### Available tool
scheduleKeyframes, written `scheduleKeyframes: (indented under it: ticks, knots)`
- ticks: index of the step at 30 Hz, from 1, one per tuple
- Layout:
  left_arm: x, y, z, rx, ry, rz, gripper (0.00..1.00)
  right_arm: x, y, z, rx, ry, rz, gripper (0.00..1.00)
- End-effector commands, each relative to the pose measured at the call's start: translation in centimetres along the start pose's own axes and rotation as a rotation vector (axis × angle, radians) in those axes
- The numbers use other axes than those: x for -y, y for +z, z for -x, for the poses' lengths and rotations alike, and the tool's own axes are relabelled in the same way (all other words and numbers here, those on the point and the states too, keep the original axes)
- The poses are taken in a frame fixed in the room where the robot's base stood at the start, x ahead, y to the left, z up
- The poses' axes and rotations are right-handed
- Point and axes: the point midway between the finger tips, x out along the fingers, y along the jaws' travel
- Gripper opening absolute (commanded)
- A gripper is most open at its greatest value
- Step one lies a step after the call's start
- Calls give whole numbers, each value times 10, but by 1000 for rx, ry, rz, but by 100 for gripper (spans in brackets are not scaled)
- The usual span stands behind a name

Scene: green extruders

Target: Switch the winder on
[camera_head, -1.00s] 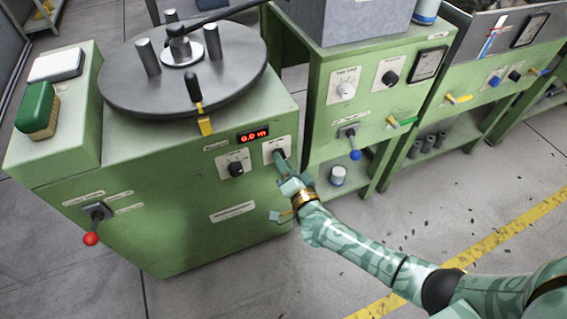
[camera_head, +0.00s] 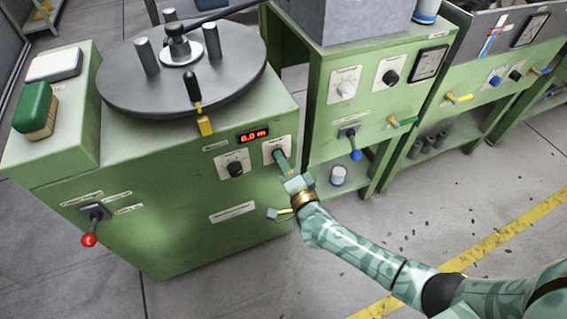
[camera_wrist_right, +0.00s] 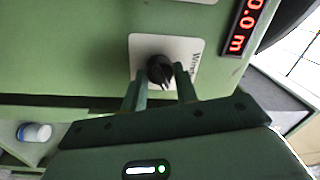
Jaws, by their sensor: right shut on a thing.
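The winder is the green cabinet (camera_head: 160,220) at the left, with a round grey turntable (camera_head: 215,75) on top. A small black rotary knob (camera_wrist_right: 160,68) sits on a white plate (camera_wrist_right: 190,48) whose label begins with "Win". My right gripper (camera_head: 281,160) reaches this knob at the right end of the cabinet's front. In the right wrist view its two fingers (camera_wrist_right: 161,76) are shut on the knob, one on each side, hiding part of it. The knob's exact setting is hard to tell. My left gripper is not in view.
A red display (camera_head: 253,135) reads about 0.0 m. Another black knob (camera_head: 236,169) is left of my gripper, and a red-ball lever (camera_head: 89,240) is farther left. More green machines (camera_head: 350,125) stand at the right.

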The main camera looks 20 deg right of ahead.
Motion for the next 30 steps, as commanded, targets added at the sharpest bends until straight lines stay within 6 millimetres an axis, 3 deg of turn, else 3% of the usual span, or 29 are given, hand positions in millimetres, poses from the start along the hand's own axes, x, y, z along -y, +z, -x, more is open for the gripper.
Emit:
scheduleKeyframes:
  ticks: [1, 2, 3, 4, 13, 17, 30]
  knots:
    - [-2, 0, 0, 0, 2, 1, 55, -2, 1, 1, 1, 4, -1, 6]
    - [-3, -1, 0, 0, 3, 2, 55, -2, 1, 1, 1, 4, -1, 35]
    - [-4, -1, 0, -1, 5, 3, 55, -2, 1, 1, 1, 4, -1, 46]
    - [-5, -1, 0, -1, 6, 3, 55, -2, 1, 1, 1, 4, -1, 51]
    - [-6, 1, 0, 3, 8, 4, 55, 0, 0, 2, 0, 2, 0, 51]
    - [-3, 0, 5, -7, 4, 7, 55, 1, -1, 15, 1, 1, 2, 51]
    - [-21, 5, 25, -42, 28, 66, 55, 2, -1, 127, 1, 2, -1, 51]
